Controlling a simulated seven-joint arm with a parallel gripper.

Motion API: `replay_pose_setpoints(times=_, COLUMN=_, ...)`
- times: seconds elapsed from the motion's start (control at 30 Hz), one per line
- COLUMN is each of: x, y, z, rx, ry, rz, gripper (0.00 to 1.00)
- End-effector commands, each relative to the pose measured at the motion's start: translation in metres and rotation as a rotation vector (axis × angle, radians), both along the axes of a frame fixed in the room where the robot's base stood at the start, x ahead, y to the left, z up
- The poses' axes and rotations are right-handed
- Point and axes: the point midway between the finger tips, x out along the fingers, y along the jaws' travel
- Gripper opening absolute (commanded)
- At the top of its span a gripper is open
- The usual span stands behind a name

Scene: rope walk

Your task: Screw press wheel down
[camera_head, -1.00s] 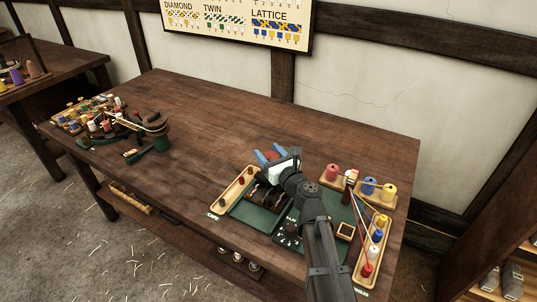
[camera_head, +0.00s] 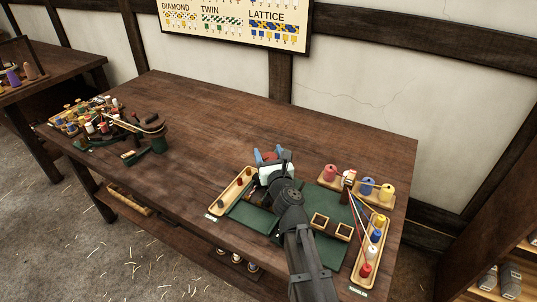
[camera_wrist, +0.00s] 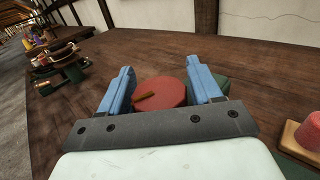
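The press wheel (camera_wrist: 160,92) is a red disc with a short brown bar on top. In the wrist view it lies between the two blue fingers of my gripper (camera_wrist: 161,80). The fingers are apart, one on each side of the wheel, close to its edges. I cannot tell whether they press on it. In the head view the red wheel (camera_head: 268,155) shows only partly between the blue fingertips (camera_head: 268,153). The pale gripper body and my arm hide most of the press below it.
A long tray (camera_head: 232,190) lies left of my gripper on the table. A green mat (camera_head: 324,257) and two small square frames (camera_head: 320,221) lie to the right. Several spools (camera_head: 368,186) with taut threads stand further right. The table middle (camera_head: 205,125) is clear.

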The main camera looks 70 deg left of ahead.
Motion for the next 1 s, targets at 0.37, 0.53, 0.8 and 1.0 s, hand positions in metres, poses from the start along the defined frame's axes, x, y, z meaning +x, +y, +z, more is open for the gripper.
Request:
replay_pose_setpoints(times=0.37, x=0.000, y=0.000, z=0.000, rx=0.000, ry=-0.001, rz=0.001, gripper=0.78)
replay_pose_setpoints(times=0.53, x=-0.001, y=-0.006, z=0.000, rx=0.000, ry=-0.001, rz=0.001, gripper=0.78)
replay_pose_setpoints(times=0.8, x=-0.001, y=-0.038, z=0.000, rx=0.000, ry=-0.001, rz=0.001, gripper=0.78)
replay_pose_setpoints(times=1.0, x=-0.002, y=-0.076, z=0.000, rx=0.000, ry=-0.001, rz=0.000, gripper=0.78)
